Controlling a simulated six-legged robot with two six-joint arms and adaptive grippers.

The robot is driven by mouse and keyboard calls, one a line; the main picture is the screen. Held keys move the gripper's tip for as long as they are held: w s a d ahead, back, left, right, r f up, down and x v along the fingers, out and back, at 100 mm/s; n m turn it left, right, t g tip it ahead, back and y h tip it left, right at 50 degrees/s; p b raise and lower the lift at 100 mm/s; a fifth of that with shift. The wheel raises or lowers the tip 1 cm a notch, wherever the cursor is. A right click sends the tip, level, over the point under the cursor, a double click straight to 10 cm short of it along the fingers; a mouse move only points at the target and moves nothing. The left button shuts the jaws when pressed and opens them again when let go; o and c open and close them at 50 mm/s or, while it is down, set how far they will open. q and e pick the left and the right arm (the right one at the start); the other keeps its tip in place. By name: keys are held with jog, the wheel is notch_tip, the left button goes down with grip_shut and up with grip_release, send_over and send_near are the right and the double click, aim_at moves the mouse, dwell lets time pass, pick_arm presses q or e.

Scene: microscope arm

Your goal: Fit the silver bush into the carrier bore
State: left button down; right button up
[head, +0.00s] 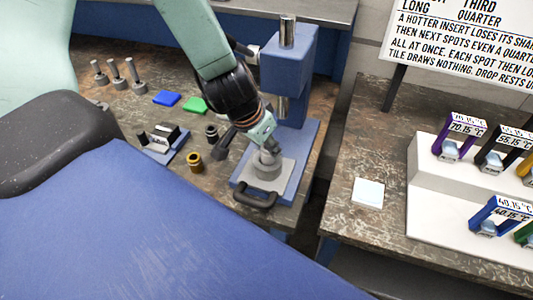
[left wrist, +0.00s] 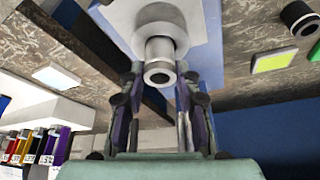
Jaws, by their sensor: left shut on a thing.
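The silver bush (left wrist: 159,58) is a short pale cylinder with a hole in its near end, seen between my left gripper's fingers in the left wrist view. My left gripper (left wrist: 159,85) is shut on it. In the head view the gripper (head: 266,141) points down over the round grey carrier (head: 266,172) on the press base. The bush's far end meets the carrier's face in the wrist view (left wrist: 150,14). The carrier bore is hidden, so I cannot tell how far the bush is inside it. My right gripper is not in view.
The blue press (head: 290,65) stands just behind the carrier, with a black handle (head: 256,200) in front. A brass bush (head: 194,162), a dark bush (head: 212,132), a green tile (head: 194,105) and a blue tile (head: 166,98) lie left. A white tile (head: 368,193) lies on the right table.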

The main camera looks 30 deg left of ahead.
pick_arm(q)
jog(key=shift+a+f+b, duration=0.1)
jog(key=shift+f+b, duration=0.2)
jog(key=shift+f, duration=0.5)
jog(key=shift+r, duration=0.1)
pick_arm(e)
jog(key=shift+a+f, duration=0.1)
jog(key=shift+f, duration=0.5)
pick_arm(q)
jog(key=c, duration=1.4)
grip_release()
jog(key=shift+f, duration=0.2)
jog(key=o, duration=0.4)
jog(key=shift+o, duration=0.2)
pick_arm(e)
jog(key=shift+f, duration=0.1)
pick_arm(q)
jog(key=shift+r, duration=0.15)
